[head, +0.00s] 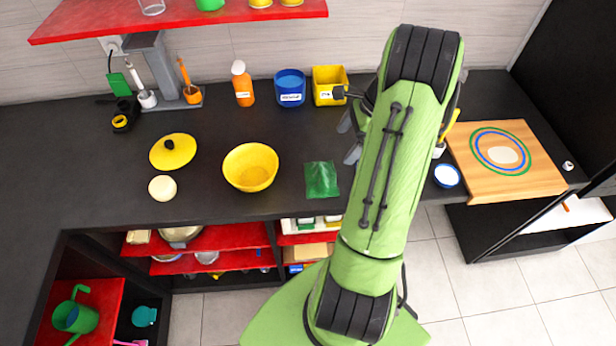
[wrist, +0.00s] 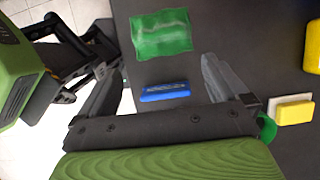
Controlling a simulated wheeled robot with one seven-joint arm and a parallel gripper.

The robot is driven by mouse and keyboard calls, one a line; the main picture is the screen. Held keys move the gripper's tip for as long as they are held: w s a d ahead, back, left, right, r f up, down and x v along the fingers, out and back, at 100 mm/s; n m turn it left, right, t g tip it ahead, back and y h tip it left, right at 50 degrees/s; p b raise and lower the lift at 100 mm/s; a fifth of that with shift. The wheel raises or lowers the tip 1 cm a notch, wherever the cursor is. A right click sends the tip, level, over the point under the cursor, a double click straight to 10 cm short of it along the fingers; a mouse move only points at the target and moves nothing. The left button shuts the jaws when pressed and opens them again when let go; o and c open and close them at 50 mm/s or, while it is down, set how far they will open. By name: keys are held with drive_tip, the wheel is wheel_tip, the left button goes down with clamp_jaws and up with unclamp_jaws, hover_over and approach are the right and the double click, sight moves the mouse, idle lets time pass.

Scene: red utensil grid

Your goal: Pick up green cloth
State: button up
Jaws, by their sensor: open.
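The green cloth (head: 322,180) lies crumpled and flat on the black counter near its front edge, right of the yellow bowl. It also shows in the wrist view (wrist: 161,34), at the top, beyond my fingertips. My gripper (wrist: 165,75) is open and empty, with its two dark fingers spread apart. In the head view my gripper (head: 349,137) is partly hidden behind my green arm, up and to the right of the cloth. A small blue item (wrist: 165,91) lies between the fingers in the wrist view, short of the cloth.
A yellow bowl (head: 250,167) stands left of the cloth. A blue container (head: 290,88) and a yellow box (head: 329,86) stand behind it. A wooden board (head: 467,184) and a small bowl (head: 447,175) are at right. Counter around the cloth is clear.

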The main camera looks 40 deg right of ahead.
sight(323, 171)
drive_tip(key=x, duration=1.4)
drive_tip(key=shift+w+b, duration=0.25)
drive_tip(key=shift+b, duration=0.05)
drive_tip(key=shift+s, duration=0.1)
drive_tip(key=shift+c, duration=0.8)
drive_tip(key=c, duration=0.6)
wheel_tip(323, 171, up, 10)
drive_tip(key=shift+p, duration=0.3)
